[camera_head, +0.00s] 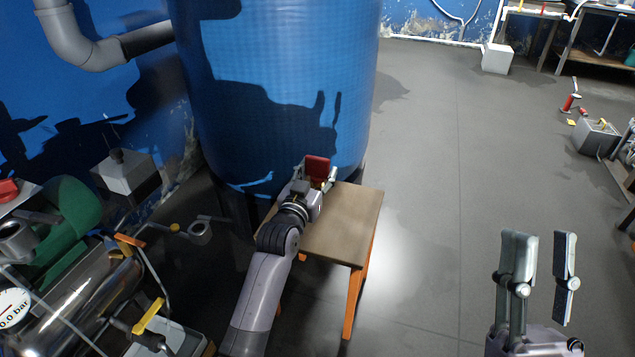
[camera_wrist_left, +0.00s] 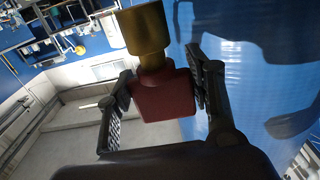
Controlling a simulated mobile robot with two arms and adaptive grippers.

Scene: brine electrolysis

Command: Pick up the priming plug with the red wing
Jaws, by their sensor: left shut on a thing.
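The priming plug has a red wing (camera_head: 317,167) and, in the left wrist view, a brass-coloured cylindrical end (camera_wrist_left: 145,28) above the dark red wing (camera_wrist_left: 164,95). My left gripper (camera_head: 317,174) is shut on the red wing, one finger on each side; the fingers also show in the left wrist view (camera_wrist_left: 163,90). It holds the plug over the far end of a small wooden stool, in front of the blue tank. I cannot tell the exact height above the stool. My right gripper (camera_head: 540,262) is open and empty over the floor at lower right.
The stool (camera_head: 345,225) has a bare brown top and orange legs. The big blue tank (camera_head: 290,80) rises just behind it. A metal pump with a gauge (camera_head: 14,308) and green motor (camera_head: 70,215) stands at left. The floor (camera_head: 430,170) right of the stool is clear.

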